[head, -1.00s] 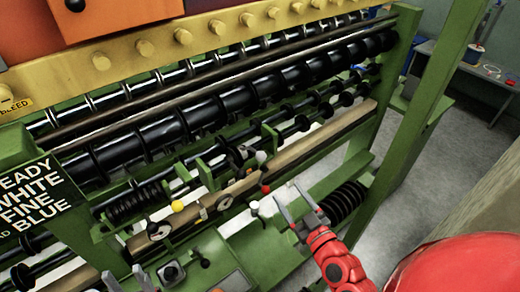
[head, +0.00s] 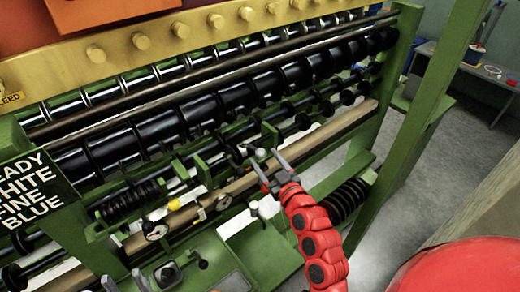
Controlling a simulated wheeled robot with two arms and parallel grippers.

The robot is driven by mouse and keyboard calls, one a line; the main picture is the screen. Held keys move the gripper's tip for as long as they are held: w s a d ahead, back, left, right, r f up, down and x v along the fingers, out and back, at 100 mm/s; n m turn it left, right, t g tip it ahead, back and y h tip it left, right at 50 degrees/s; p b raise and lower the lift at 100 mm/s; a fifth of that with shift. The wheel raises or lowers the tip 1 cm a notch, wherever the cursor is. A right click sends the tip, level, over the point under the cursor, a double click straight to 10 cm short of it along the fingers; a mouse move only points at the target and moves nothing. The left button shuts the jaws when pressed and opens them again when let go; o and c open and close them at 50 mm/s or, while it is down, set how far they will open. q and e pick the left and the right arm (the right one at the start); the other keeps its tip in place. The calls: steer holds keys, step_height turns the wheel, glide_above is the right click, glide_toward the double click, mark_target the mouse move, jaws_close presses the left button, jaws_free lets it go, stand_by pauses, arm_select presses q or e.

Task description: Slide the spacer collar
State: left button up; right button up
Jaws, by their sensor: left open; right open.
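I cannot tell for sure which part is the spacer collar; several dark collars and discs (head: 302,121) sit along the lower shaft. A dark round part (head: 245,151) and a white-tipped lever (head: 260,153) are on that shaft's near side. My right gripper (head: 267,158) is open, with its fingertips by the white-tipped lever and a little right of the dark round part; I cannot tell whether they touch. The gripper hides part of the wooden beam behind it. My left gripper (head: 125,285) shows only as two separated grey fingertips at the bottom edge, open.
A yellow knob (head: 174,204), small dials (head: 155,231) and a second white-tipped lever (head: 253,207) stand near the wooden beam (head: 330,130). A black coil spring (head: 347,197) is right of my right arm. A green post (head: 430,110) stands at right, with open floor beyond.

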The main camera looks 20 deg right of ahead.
mark_target(263, 157)
steer(key=w, duration=0.2)
steer(key=w+p, duration=0.1)
steer(key=shift+w+a+r, duration=0.1)
steer(key=shift+a+r, duration=0.05)
steer(key=shift+a, duration=0.15)
steer(key=shift+w+f, duration=0.2)
steer(key=shift+w, duration=0.2)
jaws_close()
stand_by(0.9)
